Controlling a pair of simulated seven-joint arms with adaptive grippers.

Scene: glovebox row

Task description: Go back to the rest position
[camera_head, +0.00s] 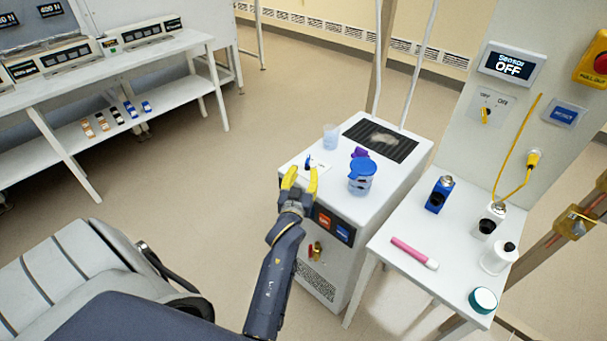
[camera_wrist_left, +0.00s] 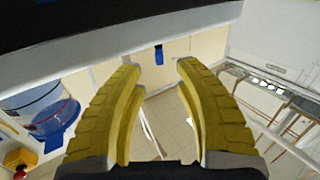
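My left gripper (camera_head: 300,179) has yellow fingers and is at the front edge of the white cabinet (camera_head: 345,215) in the head view. Its fingers are apart in the left wrist view (camera_wrist_left: 160,100), with nothing held between them. A clear jar with a blue lid (camera_head: 361,178) stands on the cabinet top, right of the gripper. What looks like the same jar shows at the left of the left wrist view (camera_wrist_left: 45,112). My right gripper is not in view.
A clear cup (camera_head: 330,137), a small purple item (camera_head: 360,153) and a dark grille (camera_head: 381,140) are on the cabinet top. The right table (camera_head: 400,270) holds several bottles and a pink marker (camera_head: 414,252). A long bench (camera_head: 120,70) stands left. Open floor (camera_head: 215,180) lies between.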

